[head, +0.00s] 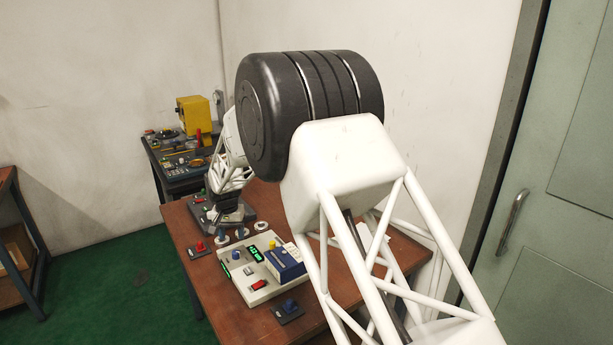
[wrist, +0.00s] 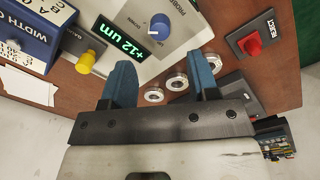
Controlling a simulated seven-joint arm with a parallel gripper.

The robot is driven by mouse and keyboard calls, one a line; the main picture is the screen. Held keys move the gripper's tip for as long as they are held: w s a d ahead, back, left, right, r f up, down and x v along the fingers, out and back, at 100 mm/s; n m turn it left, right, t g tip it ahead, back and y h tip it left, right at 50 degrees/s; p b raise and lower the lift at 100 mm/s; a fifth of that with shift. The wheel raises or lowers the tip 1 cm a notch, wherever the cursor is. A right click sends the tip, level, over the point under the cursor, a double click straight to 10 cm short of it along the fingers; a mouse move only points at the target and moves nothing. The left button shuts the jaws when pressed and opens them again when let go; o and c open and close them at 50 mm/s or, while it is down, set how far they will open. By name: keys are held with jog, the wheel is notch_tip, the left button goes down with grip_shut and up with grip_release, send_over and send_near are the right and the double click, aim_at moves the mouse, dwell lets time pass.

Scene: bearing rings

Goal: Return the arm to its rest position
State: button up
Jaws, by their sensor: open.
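My gripper shows in the wrist view (wrist: 162,82) with two blue fingers spread apart and nothing held between them. Several small metal bearing rings lie on the brown table; one ring (wrist: 154,95) and another ring (wrist: 177,83) show between the fingers, and a third ring (wrist: 214,62) is just beyond the right finger. I cannot tell the fingers' height above the table. In the head view my arm reaches over the table, and its large black joint and white truss hide part of the table. The gripper end is small there, near the rings (head: 261,225).
A beige gauge (head: 258,290) with a green display reading +12 um (wrist: 120,50) and a blue box (head: 285,262) stands on the table (head: 190,225). Behind is a cluttered dark bench (head: 175,180); a door (head: 560,200) is at right.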

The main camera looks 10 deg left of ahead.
jog(key=s+d+r, duration=0.3)
jog(key=d+r, duration=0.6)
jog(key=d, duration=0.5)
jog(key=s+d+r, duration=0.4)
jog(key=d+r, duration=0.5)
jog(key=d, duration=0.4)
jog(key=s+d+r+m+t, duration=0.1)
jog(key=s+d+r, duration=0.2)
jog(key=s+d, duration=0.4)
jog(key=s+d+r+t, duration=0.1)
jog(key=s+d+r, duration=0.3)
jog(key=d, duration=0.5)
jog(key=s+d+f, duration=0.1)
jog(key=s+d, duration=0.4)
jog(key=s, duration=0.3)
jog(key=s+d+f, duration=0.1)
jog(key=s+d, duration=0.4)
jog(key=s, duration=0.4)
jog(key=s+d+f+m, duration=0.1)
jog(key=s+d, duration=0.4)
jog(key=s, duration=0.4)
jog(key=shift+s+d+t, duration=0.2)
jog(key=shift+t, duration=0.1)
